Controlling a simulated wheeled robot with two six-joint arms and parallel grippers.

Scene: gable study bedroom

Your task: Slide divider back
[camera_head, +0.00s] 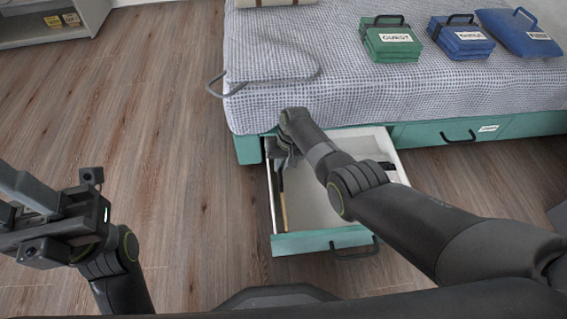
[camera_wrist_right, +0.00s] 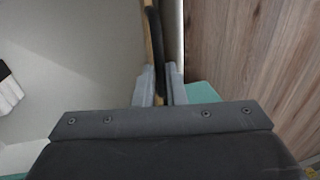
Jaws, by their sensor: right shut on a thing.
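The drawer (camera_head: 322,241) under the bed stands open, with a pale inside and a teal front. The divider (camera_head: 284,208), a thin board with a tan wooden edge, stands upright near the drawer's left wall. In the wrist view the divider (camera_wrist_right: 149,30) runs away from me, with a dark curved handle (camera_wrist_right: 155,45) beside it. My right gripper (camera_head: 283,157) reaches into the drawer's left back part. Its fingers (camera_wrist_right: 162,86) are shut around the dark handle. My left gripper (camera_head: 48,222) hangs over the floor at left, away from the drawer; its fingertips are unclear.
The bed (camera_head: 300,90) overhangs the drawer's back. A green case (camera_head: 391,42), a blue case (camera_head: 461,40) and a blue pillow-like bag (camera_head: 518,35) lie on it. A white-and-black item (camera_wrist_right: 8,88) lies in the drawer. The wooden floor (camera_head: 165,130) at left is clear.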

